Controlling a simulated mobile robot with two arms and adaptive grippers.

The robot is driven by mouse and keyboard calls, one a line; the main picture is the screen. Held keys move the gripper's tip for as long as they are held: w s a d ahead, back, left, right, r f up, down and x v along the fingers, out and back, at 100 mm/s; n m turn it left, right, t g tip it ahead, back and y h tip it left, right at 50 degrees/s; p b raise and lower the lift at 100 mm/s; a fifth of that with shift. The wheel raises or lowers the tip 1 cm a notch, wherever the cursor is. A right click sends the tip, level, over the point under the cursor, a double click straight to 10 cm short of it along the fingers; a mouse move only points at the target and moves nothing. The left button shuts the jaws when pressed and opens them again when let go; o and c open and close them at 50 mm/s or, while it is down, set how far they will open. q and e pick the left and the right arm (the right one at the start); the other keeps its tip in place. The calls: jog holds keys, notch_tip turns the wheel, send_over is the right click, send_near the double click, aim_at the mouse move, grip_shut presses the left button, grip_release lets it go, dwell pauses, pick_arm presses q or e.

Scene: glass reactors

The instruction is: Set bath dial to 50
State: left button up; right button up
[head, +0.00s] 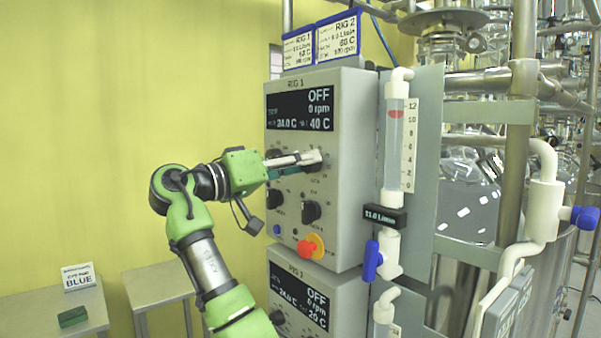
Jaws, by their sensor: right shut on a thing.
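The RIG 1 control box (339,190) faces me, and its display (300,109) reads OFF, 0 rpm, about 24.0 C and a set value of 40 C. My right gripper (303,160) reaches in from the left and is shut on the upper right dial (314,161) of this box. The fingers cover part of the dial, so its pointer is hard to read. The upper left dial (273,156) is partly behind the gripper. My left gripper is not in view.
A red-orange stop knob (310,246) sits low on the box. A second box, RIG 2 (300,300), is below, showing 20 C. A clear tube with a blue valve (373,261) stands close on the right. Left of the box is open space before a yellow wall.

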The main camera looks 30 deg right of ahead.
jog(key=shift+f+m+g+b, duration=0.15)
jog(key=shift+m+g+b, duration=0.25)
jog(key=shift+m, duration=1.8)
jog(key=o, duration=1.1)
jog(key=a, duration=1.2)
jog(key=shift+s+f, duration=0.25)
jog(key=shift+f, duration=0.15)
jog(key=shift+d, duration=0.1)
